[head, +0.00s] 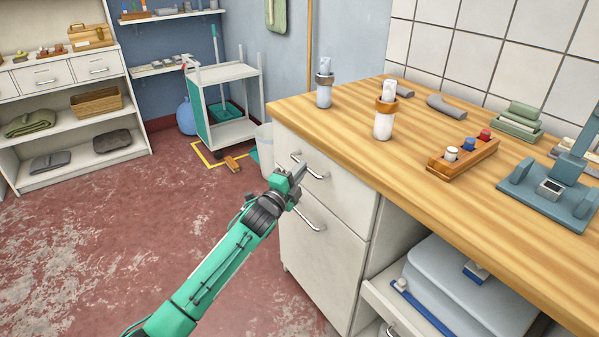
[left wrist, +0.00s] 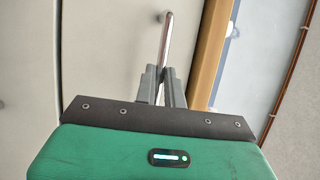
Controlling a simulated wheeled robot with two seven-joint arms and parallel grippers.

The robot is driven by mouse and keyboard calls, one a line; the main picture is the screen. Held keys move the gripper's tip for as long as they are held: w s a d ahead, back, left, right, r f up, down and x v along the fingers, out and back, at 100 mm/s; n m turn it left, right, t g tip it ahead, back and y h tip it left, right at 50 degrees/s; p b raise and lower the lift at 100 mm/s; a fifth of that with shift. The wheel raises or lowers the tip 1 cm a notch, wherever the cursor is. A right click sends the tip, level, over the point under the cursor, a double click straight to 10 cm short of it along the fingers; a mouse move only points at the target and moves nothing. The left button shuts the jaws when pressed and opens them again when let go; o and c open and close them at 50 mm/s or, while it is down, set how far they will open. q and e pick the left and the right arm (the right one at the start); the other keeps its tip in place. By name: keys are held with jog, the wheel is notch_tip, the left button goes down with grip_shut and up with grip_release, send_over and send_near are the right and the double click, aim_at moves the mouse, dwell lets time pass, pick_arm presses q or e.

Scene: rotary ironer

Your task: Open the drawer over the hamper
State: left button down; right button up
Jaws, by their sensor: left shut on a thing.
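The upper drawer (head: 340,200) is in the white cabinet under the wooden worktop, above a taller front (head: 318,255) with its own bar handle (head: 308,220). The taller front looks like the hamper. The drawer looks flush with the cabinet. My left gripper (head: 299,176) is at the drawer's metal bar handle (head: 312,166), shut on it. In the left wrist view, the two grey fingers (left wrist: 166,85) close around the lower part of the handle bar (left wrist: 166,42). The fingers hide that end of the handle. My right gripper is not in view.
The worktop (head: 400,150) holds bottles, a wooden tray (head: 463,156) and a blue device (head: 550,190). A shelf (head: 385,300) with a blue-grey case is right of the drawer. A white bin (head: 264,150) stands behind the cabinet.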

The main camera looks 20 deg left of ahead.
pick_arm(q)
jog(key=shift+s, duration=0.1)
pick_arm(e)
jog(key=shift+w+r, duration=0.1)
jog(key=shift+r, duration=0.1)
